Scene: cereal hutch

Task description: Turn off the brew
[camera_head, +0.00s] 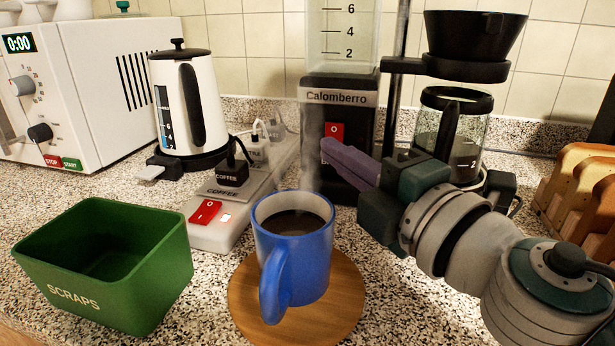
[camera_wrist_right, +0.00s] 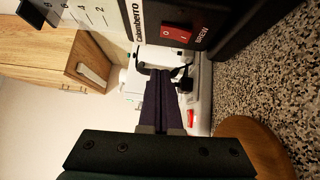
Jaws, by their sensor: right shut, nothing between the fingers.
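The black coffee machine (camera_head: 340,98) marked Calomberro stands at the back centre. Its red rocker switch, marked O and I (camera_head: 334,130), is on its front, partly hidden behind my fingers. The right wrist view shows the switch (camera_wrist_right: 177,35) beside the word BREW. My right gripper (camera_head: 328,147) is shut and empty, its purple fingers just in front of the machine below the O. In the wrist view the fingertips (camera_wrist_right: 161,73) lie beside the switch in the picture; I cannot tell whether they touch the machine. My left gripper is out of view.
A blue mug (camera_head: 291,250) of dark liquid stands on a round wooden board (camera_head: 348,300). A power strip (camera_head: 244,190) with a red switch (camera_head: 205,212) lies left of it. A green scraps bin (camera_head: 150,285), kettle (camera_head: 190,100), microwave (camera_head: 100,90), glass carafe (camera_head: 425,120) and toast (camera_head: 575,200) surround.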

